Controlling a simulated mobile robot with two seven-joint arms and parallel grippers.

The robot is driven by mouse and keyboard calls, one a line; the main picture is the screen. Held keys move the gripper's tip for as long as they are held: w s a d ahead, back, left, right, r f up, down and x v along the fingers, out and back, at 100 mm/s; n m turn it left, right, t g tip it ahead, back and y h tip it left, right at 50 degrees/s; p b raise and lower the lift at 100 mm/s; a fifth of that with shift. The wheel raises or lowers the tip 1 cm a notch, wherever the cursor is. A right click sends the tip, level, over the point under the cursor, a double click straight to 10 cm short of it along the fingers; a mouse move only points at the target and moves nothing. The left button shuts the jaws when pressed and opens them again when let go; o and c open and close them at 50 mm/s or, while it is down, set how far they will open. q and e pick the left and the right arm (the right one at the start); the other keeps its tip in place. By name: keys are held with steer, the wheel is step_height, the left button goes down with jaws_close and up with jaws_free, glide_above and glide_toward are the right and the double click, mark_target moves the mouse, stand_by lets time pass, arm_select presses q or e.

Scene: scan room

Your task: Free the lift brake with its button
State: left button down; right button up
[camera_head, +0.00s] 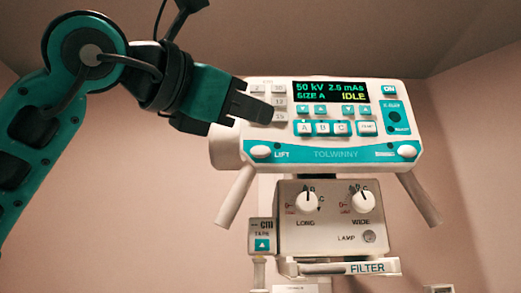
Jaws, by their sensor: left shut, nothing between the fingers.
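The white and teal console (330,155) fills the upper middle of the head view. Its LIFT button (261,151), a white oval, sits at the lower left of the console front, left of the word LIFT. My left gripper (258,108) comes in from the upper left and is shut and empty. Its dark fingertips are in front of the console's upper left part, above the LIFT button and beside the small grey keys. I cannot tell whether they touch the console. The LIFT button is in clear view. My right gripper is not in view.
A similar white oval button (407,151) sits at the lower right. The display (331,92) reads 50 kV, 2.5 mAs, SIZE A, IDLE. Handles (235,197) slant down from both sides.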

mark_target(260, 152)
arm_select(q)
steer(key=shift+w+p, duration=1.75)
steer(key=shift+w, duration=2.6)
steer(key=shift+w, duration=0.1)
steer(key=shift+w, duration=0.3)
steer(key=shift+w+p, duration=0.35)
steer(key=shift+w, duration=0.05)
steer(key=shift+s, duration=0.1)
steer(key=shift+s+f+b, duration=0.1)
steer(key=shift+s+b, duration=0.45)
steer(key=shift+s, duration=0.2)
